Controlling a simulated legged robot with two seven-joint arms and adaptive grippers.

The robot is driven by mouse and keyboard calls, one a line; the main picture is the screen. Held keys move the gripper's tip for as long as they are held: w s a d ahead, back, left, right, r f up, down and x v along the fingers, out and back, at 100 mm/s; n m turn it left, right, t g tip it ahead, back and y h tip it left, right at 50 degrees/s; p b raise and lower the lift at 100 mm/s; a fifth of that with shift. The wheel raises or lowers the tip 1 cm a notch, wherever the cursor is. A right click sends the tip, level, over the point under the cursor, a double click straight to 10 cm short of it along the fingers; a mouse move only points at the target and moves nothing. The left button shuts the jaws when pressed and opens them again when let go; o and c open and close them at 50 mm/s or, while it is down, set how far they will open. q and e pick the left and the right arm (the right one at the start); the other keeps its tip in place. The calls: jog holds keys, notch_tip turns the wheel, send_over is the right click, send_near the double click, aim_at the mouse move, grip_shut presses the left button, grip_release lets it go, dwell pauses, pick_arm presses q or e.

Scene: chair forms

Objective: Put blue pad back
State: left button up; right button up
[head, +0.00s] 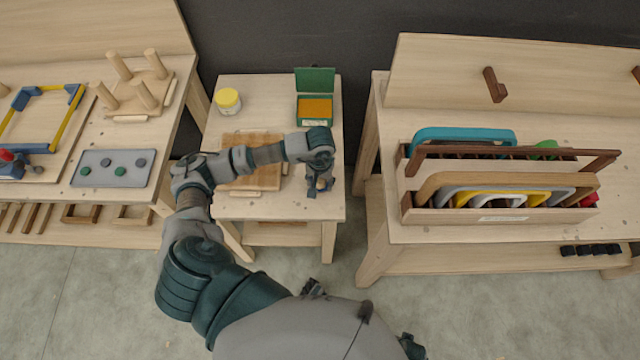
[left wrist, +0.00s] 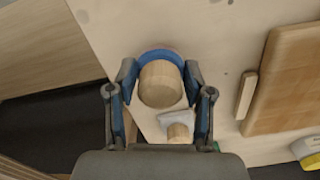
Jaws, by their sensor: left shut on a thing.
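My left gripper (head: 319,188) is over the right part of the small middle table (head: 235,205). In the left wrist view its fingers (left wrist: 161,75) are closed on either side of a blue round pad (left wrist: 160,54) with a wooden knob (left wrist: 160,86) on it. The blue rim shows beyond the knob; most of the pad is hidden. I cannot tell whether it touches the table. A smaller wooden knob (left wrist: 178,132) on a pale base stands just beside it, between the fingers.
A wooden board (head: 265,145), a yellow jar (head: 228,101) and an open green box (head: 315,108) with an orange inside are on the middle table. A grey tray (head: 135,179) with small discs is on the left table. A wooden rack (head: 500,215) holds curved pieces at right.

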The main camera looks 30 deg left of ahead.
pick_arm(q)
notch_tip(320, 180, down, 2)
jog(key=shift+a+f, duration=0.1)
jog(key=shift+a, duration=0.05)
jog(key=o, duration=1.1)
